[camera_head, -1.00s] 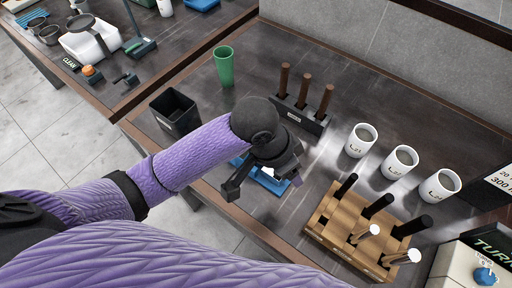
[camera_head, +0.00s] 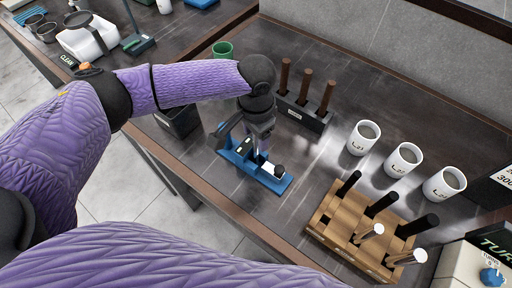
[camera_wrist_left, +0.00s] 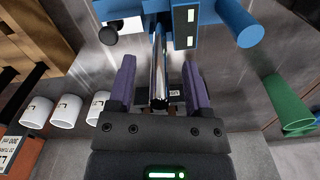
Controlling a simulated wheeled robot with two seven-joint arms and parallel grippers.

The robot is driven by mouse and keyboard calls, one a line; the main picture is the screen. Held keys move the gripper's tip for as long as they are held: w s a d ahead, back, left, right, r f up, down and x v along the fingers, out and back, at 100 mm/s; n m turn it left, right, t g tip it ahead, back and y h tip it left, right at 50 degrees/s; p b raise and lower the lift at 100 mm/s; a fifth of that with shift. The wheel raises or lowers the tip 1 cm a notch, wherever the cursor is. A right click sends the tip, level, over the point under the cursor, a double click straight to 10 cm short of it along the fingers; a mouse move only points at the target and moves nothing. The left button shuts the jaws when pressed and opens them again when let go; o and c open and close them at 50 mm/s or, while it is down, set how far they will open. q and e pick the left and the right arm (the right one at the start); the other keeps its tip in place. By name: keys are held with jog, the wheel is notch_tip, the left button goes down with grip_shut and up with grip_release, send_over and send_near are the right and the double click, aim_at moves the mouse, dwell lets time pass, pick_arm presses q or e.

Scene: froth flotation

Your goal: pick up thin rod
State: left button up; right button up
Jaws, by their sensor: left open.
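My left gripper (camera_head: 250,138) points down over the blue stand (camera_head: 276,184) on the dark table. In the left wrist view its two purple fingers (camera_wrist_left: 155,85) are open. A slim shiny metal rod (camera_wrist_left: 159,62) shows between them, in line with the slot of the blue stand (camera_wrist_left: 188,8); contact with the fingers cannot be told. The gripper hides this rod in the head view. A wooden rack (camera_head: 326,240) at the lower right holds black-topped rods of different thickness, the thinnest black one (camera_head: 347,185) at the left, and two silver-topped rods (camera_head: 405,257). My right gripper is not in view.
A black holder with brown rods (camera_head: 306,112) stands behind the blue stand. Three white cups (camera_head: 403,160) stand to the right. A black bin (camera_head: 180,121) and a green cup (camera_head: 222,49) are partly hidden by my left arm.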

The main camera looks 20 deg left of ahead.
pick_arm(q)
grip_shut()
dwell(0.4)
